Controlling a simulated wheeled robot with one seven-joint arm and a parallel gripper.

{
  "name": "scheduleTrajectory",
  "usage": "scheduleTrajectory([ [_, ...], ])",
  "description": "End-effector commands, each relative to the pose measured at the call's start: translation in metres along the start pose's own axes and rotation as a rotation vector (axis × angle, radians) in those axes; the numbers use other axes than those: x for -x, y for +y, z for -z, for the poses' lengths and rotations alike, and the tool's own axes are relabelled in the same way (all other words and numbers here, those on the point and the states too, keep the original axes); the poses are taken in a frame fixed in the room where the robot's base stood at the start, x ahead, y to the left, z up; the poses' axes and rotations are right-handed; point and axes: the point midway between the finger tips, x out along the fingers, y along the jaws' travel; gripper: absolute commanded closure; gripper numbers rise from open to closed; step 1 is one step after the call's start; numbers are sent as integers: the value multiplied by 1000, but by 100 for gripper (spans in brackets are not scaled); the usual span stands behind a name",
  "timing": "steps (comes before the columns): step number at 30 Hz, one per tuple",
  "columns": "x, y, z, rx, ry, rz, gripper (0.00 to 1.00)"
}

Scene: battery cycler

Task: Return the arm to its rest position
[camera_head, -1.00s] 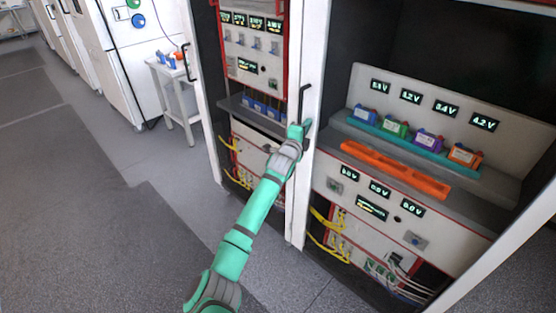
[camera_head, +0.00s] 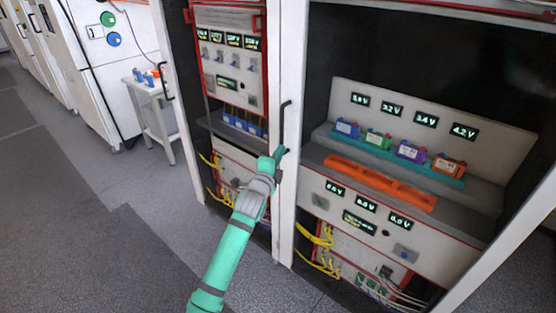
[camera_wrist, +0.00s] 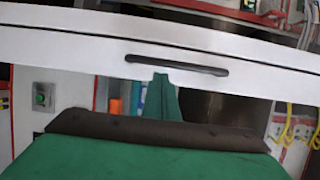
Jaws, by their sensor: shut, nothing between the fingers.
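My gripper (camera_head: 277,155) is at the end of my green and grey arm, close to the black handle (camera_head: 284,122) on the white door frame between two cabinet bays. Its fingers are closed with nothing held. In the wrist view, the closed green fingertip (camera_wrist: 161,97) points at the white door frame (camera_wrist: 80,45), just beside the dark handle (camera_wrist: 177,65). I cannot tell whether the fingertip touches the frame. The arm reaches up from the lower middle of the head view.
The right bay has a teal rack (camera_head: 395,158) of coloured battery cells and an empty orange tray (camera_head: 380,183). The left bay holds a red-edged panel (camera_head: 228,60). A small white cart (camera_head: 150,90) stands left. Grey floor (camera_head: 70,210) at left is clear.

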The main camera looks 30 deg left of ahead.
Motion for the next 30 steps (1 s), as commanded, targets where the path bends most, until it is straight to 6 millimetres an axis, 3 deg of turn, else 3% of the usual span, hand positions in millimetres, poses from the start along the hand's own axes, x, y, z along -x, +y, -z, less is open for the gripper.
scheduleTrajectory([
  [6,25,1,10,1,10,-2,100],
  [17,32,2,12,9,11,0,100],
  [20,33,6,30,56,27,12,100],
  [25,42,18,92,239,81,58,100],
  [30,63,35,155,459,128,98,100],
])
